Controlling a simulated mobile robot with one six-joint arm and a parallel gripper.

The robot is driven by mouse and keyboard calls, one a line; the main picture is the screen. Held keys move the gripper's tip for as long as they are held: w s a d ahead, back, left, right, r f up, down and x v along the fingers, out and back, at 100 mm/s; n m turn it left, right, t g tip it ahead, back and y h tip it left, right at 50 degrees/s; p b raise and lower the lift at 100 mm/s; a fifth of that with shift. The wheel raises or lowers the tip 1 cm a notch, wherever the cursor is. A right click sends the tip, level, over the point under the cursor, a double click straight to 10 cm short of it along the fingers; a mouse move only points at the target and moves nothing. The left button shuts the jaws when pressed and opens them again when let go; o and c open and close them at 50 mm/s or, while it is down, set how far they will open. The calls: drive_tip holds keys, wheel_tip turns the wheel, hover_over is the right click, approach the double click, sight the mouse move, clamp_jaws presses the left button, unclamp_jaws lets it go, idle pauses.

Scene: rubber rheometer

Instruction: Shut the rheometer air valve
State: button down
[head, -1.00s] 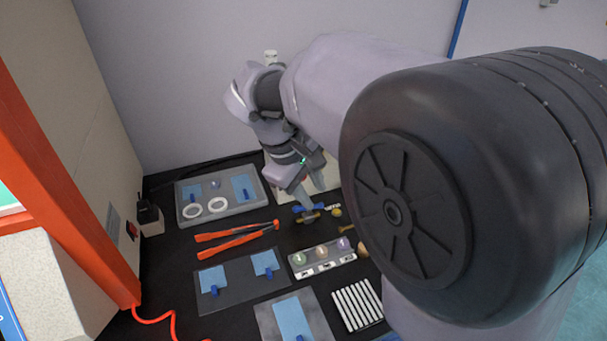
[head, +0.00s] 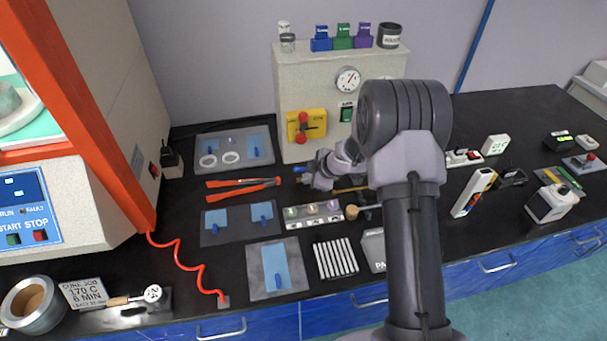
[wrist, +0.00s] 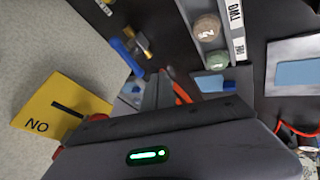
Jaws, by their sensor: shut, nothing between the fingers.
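The air valve has a blue lever (wrist: 125,54) and a brass body (wrist: 143,45), seen at the upper left of the wrist view. In the head view the blue lever (head: 300,168) shows just left of my gripper (head: 309,181), and the brass body is mostly hidden behind it. In the wrist view my gripper's fingers (wrist: 164,74) are shut and empty, to the right of the lever and slightly below it in the picture. A narrow gap seems to lie between fingers and lever; I cannot tell whether they touch.
A cream cabinet (head: 290,90) with a gauge (head: 348,79) and a yellow plate with a red handle (head: 307,126) stands behind. Orange-handled tongs (head: 240,184) lie left. A tray with small coloured samples (head: 313,213) lies in front. The black bench is crowded around the gripper.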

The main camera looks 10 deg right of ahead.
drive_tip(key=b+x, duration=0.1)
drive_tip(key=x, duration=0.3)
drive_tip(key=shift+s+f, duration=0.1)
drive_tip(key=shift+f, duration=0.05)
drive_tip(key=shift+w+d, duration=0.15)
drive_tip(key=shift+w, duration=0.95)
drive_tip(key=shift+w+d, duration=0.2)
drive_tip(key=shift+w, duration=0.85)
drive_tip(key=shift+a+r+p, duration=0.1)
drive_tip(key=shift+r+p, duration=0.1)
drive_tip(key=shift+p, duration=0.3)
